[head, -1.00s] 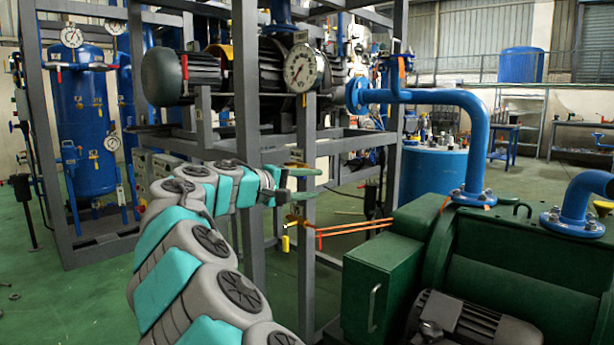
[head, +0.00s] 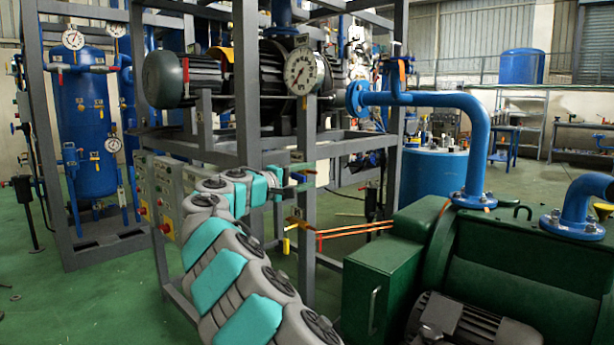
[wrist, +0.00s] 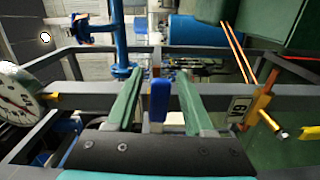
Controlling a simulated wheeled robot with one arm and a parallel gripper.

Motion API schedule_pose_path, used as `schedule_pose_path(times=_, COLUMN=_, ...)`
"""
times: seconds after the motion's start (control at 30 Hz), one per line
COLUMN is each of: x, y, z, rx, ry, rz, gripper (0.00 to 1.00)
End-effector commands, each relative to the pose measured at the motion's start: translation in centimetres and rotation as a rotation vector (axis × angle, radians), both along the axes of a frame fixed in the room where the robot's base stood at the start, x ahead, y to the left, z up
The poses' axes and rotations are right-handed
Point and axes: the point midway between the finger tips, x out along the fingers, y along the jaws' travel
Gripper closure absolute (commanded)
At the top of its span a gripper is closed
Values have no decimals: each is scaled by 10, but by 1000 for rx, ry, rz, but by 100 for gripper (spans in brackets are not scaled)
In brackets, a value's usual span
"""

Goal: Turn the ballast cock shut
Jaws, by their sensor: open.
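My gripper (head: 304,179) is open, with its green fingers beside the grey frame post in the head view. In the wrist view my gripper (wrist: 158,84) has a blue lever handle (wrist: 159,100) showing between its fingers. The fingers stand apart on both sides of it, and contact cannot be told. A brass cock (wrist: 262,108) with a small tag (wrist: 239,109) and a yellow handle is to the right of the fingers. In the head view the brass cock (head: 296,221) sits below my gripper, its yellow handle (head: 286,246) hanging down. I cannot tell which is the ballast cock.
A dial gauge (head: 303,72) is above my gripper and also shows in the wrist view (wrist: 18,100). Grey frame bars (head: 307,240) surround the area. Orange-red rods (head: 350,231) lead toward the green machine (head: 383,262). Green floor is open at the left.

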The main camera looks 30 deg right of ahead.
Motion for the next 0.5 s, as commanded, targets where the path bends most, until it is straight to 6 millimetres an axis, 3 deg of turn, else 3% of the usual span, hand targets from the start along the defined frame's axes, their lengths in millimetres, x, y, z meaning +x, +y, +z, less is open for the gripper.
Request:
schedule_pose_path(times=0.27, x=1, y=-2, z=0, rx=-1, ry=0, rz=1, gripper=48)
schedule_pose_path(times=0.5, x=1, y=-2, z=0, rx=-1, ry=0, rz=1, gripper=72)
